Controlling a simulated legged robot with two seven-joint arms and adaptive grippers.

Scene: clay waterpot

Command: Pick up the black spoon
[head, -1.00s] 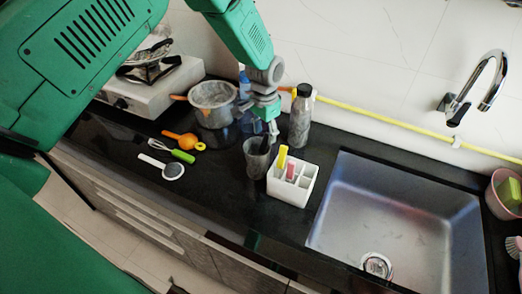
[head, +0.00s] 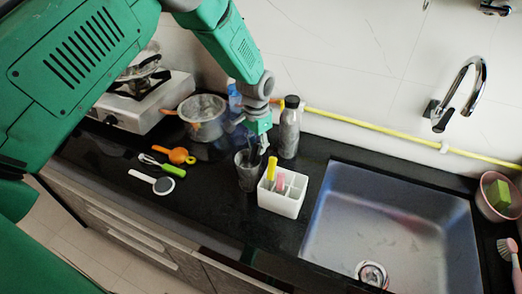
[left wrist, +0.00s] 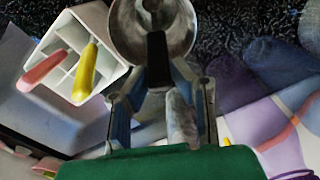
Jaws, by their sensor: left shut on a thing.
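The black spoon shows in the left wrist view as a dark handle (left wrist: 157,57) standing up from the grey clay cup (left wrist: 124,24). My left gripper (left wrist: 160,92) has its fingers on either side of the handle and is shut on it. In the head view my left gripper (head: 256,146) is just above the cup (head: 247,179), which stands on the black counter. The spoon's lower end is inside the cup, and its handle is mostly hidden by the gripper in the head view. My right gripper is not seen.
A white holder (head: 281,202) with yellow and pink handles stands right of the cup. Several utensils, including an orange one (head: 177,155), lie at left. A sink (head: 390,225) is at right.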

